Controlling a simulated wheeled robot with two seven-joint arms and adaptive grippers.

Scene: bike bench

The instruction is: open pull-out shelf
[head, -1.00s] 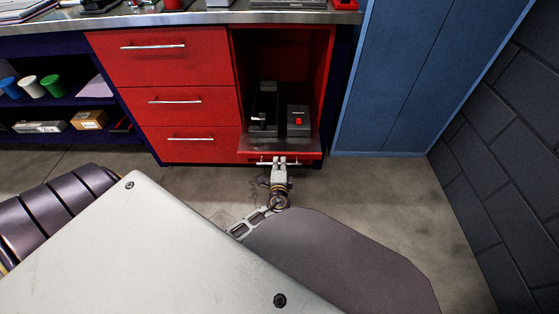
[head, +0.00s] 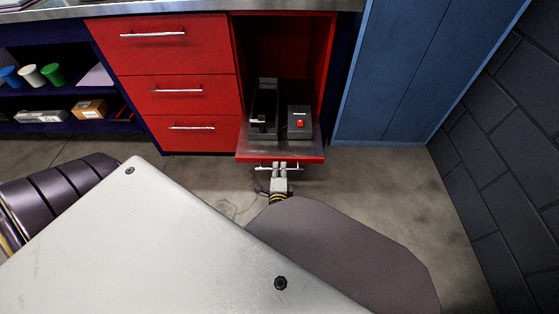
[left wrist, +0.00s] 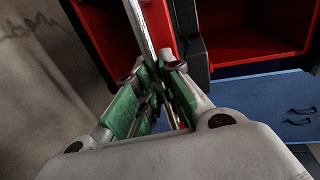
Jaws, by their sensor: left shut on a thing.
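The pull-out shelf (head: 275,140) is at the bottom of the open red cabinet bay and stands partly out, past the drawer fronts beside it. Its red front carries a silver bar handle (head: 262,166). My left gripper (head: 279,167) is shut on this handle from the front. In the left wrist view, the green-padded fingers (left wrist: 155,90) are around the silver bar (left wrist: 142,35). A dark machine (head: 264,105) and a box with a red button (head: 299,122) stand on the shelf. My right gripper is not in view.
Three closed red drawers (head: 180,90) are left of the bay. A blue cabinet (head: 400,80) stands to the right, with a dark block wall (head: 510,150) beyond. Open shelving with cups (head: 32,75) is at far left. The floor (head: 390,180) before the shelf is clear.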

